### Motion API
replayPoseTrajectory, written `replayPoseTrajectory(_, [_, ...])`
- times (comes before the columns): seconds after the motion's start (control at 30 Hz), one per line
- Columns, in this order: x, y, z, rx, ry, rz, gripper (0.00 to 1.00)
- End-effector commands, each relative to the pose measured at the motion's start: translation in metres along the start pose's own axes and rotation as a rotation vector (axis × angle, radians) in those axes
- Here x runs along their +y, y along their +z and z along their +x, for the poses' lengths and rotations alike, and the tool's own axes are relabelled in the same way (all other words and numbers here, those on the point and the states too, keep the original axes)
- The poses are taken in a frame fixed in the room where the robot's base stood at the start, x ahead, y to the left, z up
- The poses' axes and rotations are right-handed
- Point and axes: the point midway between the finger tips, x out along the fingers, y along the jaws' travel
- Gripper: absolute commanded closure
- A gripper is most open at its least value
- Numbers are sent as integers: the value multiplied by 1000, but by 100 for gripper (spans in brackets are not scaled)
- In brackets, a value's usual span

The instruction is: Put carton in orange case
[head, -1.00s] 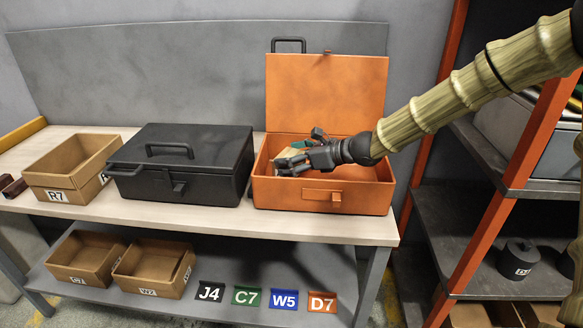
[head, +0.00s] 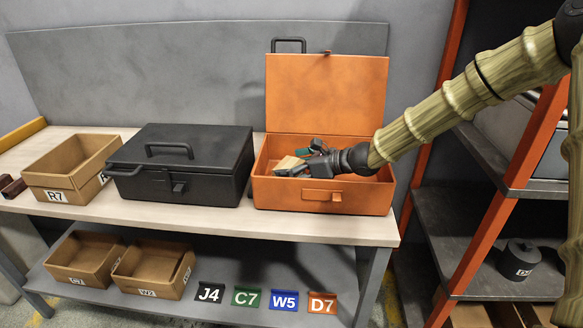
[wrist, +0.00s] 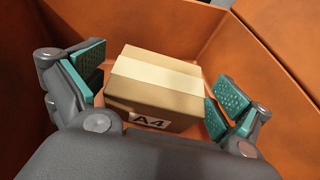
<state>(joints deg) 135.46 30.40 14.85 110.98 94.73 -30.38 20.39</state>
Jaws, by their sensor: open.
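The orange case (head: 270,192) stands on the bench with its lid raised. The carton, a small brown box with a pale tape strip and an A4 label, is inside the case, and its top shows in the head view (head: 287,163). In the wrist view the carton (wrist: 153,88) lies between the green finger pads. My gripper (wrist: 157,95) is open, reaching down into the case, with a finger on either side of the carton. A gap shows at the left pad; the right pad is very close to the carton, and contact cannot be told. The carton's underside is hidden.
A closed black case (head: 215,178) stands left of the orange case. An open cardboard bin (head: 50,180) labelled R7 is farther left. More bins (head: 150,285) and several coloured labels are on the lower shelf. An orange-framed rack (head: 500,200) stands at the right.

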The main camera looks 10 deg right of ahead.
Motion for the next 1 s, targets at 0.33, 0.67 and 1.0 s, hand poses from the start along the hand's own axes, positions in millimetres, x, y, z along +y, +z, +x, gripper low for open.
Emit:
replayPoseTrajectory(0.33, [-1, 3, -21, -2, -2, 0, 0])
replayPoseTrajectory(0.67, [0, 3, -64, -2, -1, 0, 0])
replayPoseTrajectory(1.0, [0, 1, -76, 0, 0, 0, 0])
